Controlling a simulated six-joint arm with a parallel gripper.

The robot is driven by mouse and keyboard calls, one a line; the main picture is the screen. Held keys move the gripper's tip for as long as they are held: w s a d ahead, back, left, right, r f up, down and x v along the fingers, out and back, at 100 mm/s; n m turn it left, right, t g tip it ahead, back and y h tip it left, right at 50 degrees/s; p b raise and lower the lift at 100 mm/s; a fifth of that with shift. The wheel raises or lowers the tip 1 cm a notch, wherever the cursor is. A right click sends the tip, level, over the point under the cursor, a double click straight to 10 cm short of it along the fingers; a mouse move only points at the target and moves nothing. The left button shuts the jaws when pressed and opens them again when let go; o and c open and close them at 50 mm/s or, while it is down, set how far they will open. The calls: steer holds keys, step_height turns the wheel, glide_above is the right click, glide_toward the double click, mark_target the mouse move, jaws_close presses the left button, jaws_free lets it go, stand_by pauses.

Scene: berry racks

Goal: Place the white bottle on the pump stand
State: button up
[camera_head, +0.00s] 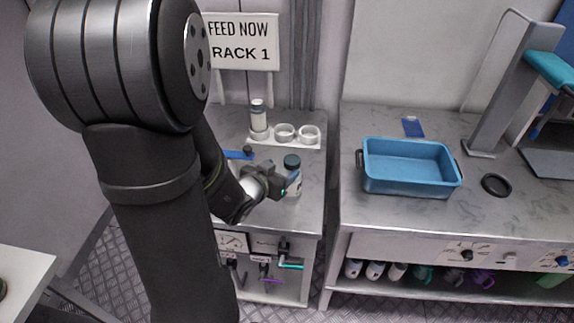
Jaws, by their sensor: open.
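A white bottle with a dark blue-green cap (294,184) stands upright on the grey counter on the left. My gripper (284,190) is open beside the bottle's left side, low and close to it. The jaws partly cover the bottle, and I cannot tell whether they touch it. Behind, a white stand with round cup holders (297,146) sits at the back of the counter. The middle and right holders look empty.
A sign reading "FEED NOW RACK 1" (240,41) hangs above the stand. A blue object (238,155) lies left of the stand. On the right counter are a blue tray (410,190), a black ring (496,185) and a grey upright frame (500,105). A gap separates the counters.

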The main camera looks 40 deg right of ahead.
steer(key=v, duration=0.4)
steer(key=shift+o, duration=0.7)
steer(key=shift+s+a+r, duration=0.1)
steer(key=shift+s+a, duration=0.1)
steer(key=shift+a, duration=0.05)
steer(key=t+h, duration=0.2)
steer(key=h, duration=0.2)
glide_toward(295, 158)
steer(key=w+d, duration=0.1)
steer(key=d+f, duration=0.1)
steer(key=d, duration=0.1)
steer(key=w+d, duration=0.1)
steer(key=d, duration=0.1)
steer(key=shift+w+f, duration=0.35)
steer(key=shift+f, duration=0.05)
steer(key=shift+r+x, duration=0.2)
steer(key=shift+x, duration=1.1)
steer(key=shift+r+x, duration=0.2)
steer(key=shift+x, duration=1.15)
jaws_close()
